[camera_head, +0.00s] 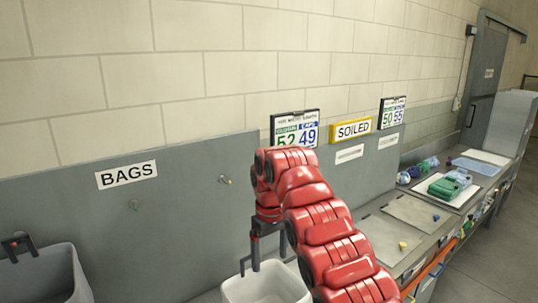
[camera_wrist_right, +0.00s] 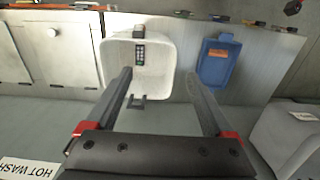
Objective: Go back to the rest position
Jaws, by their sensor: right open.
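My right arm shows red in the head view, reaching up from the bottom right and bending down to the right gripper (camera_head: 268,250). The gripper hangs in front of the grey wall panel, above and behind the near rim of a white bin as seen. In the right wrist view the two dark fingers of the right gripper (camera_wrist_right: 159,73) are spread wide, with nothing held between them. My left gripper is not in view.
The white bin (camera_head: 265,288) also shows in the wrist view (camera_wrist_right: 170,84), with a dark keypad-like item inside. A grey bin (camera_head: 45,275) stands at the left. A blue container (camera_wrist_right: 217,60) is nearby. A counter (camera_head: 410,212) with bags runs along the right. A BAGS sign (camera_head: 126,175) marks the panel.

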